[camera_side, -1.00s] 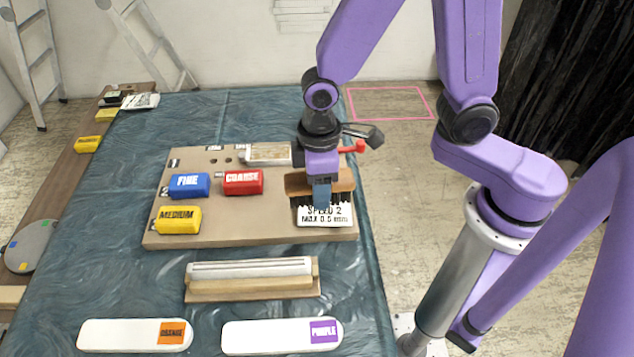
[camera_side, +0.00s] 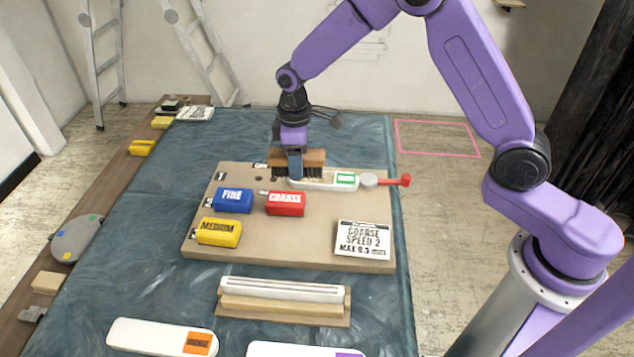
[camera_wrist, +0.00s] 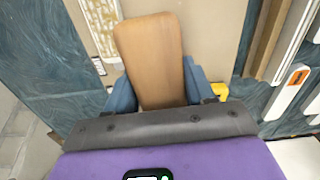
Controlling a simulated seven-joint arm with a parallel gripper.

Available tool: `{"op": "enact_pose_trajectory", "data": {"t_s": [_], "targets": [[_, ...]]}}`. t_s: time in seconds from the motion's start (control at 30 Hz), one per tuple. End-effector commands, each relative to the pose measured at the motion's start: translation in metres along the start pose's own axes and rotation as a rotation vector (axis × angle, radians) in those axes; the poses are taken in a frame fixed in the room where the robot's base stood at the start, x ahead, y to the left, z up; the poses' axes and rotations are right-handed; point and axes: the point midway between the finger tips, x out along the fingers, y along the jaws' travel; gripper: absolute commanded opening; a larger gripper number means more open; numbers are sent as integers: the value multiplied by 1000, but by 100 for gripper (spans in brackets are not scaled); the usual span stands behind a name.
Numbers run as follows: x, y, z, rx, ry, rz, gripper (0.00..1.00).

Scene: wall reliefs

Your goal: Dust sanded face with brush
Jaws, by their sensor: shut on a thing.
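My gripper (camera_side: 295,165) is shut on a brush with a wooden back and dark bristles (camera_side: 312,158). The brush is over the left part of a white piece with a green label (camera_side: 345,180), at the back of the tan board. The bristles appear at the level of its face; I cannot tell if they touch. In the wrist view the brush's wooden back (camera_wrist: 152,55) sits between blue fingers and hides what is below. A red-handled clamp (camera_side: 392,181) is at the white piece's right end.
The tan board (camera_side: 290,245) carries blue FINE (camera_side: 232,200), red COARSE (camera_side: 285,204) and yellow MEDIUM (camera_side: 218,232) blocks and a COARSE SPEED 2 card (camera_side: 362,240). A slotted rack (camera_side: 283,300) and a white piece with an orange label (camera_side: 160,336) lie in front.

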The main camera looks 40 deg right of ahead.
Motion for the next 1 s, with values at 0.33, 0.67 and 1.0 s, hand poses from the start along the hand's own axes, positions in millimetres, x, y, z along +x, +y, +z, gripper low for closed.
{"op": "enact_pose_trajectory", "data": {"t_s": [0.33,0.67,1.0], "targets": [[13,81,-11,2,0,0,29],[23,91,-11,-1,0,0,29],[53,91,-11,0,0,0,29]]}}
